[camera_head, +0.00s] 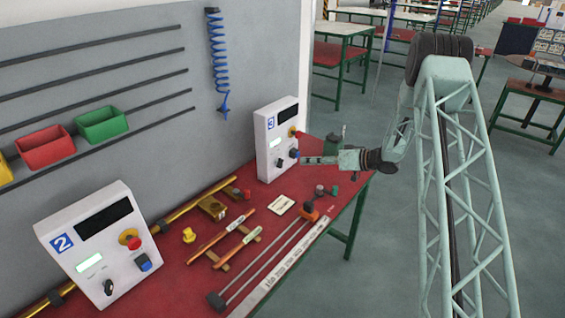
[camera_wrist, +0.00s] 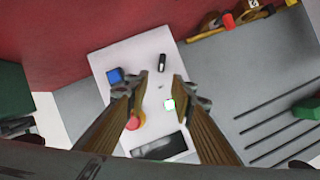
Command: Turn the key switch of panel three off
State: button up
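Panel three (camera_head: 265,140) is a white box marked "3" at the back end of the red table. Its black key switch (camera_head: 279,162) is low on the face, and it also shows in the wrist view (camera_wrist: 161,62). My gripper (camera_head: 303,160) is in front of the panel, to the right of the key switch. In the wrist view my gripper (camera_wrist: 155,88) has its two fingers apart with nothing between them. The key switch lies beyond the fingertips, seen between and above them. Contact is not visible.
Panel two (camera_head: 98,245) stands at the front left. Tools and rods lie on the red table (camera_head: 185,275).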

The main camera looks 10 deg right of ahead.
aim_at(283, 163)
jog(key=shift+s+f, duration=0.2)
jog(key=shift+w+a, duration=0.1)
jog(key=shift+a, duration=0.1)
jog(key=shift+p+x, duration=0.5)
jog(key=shift+x, duration=6.25)
jog(key=c, duration=0.8)
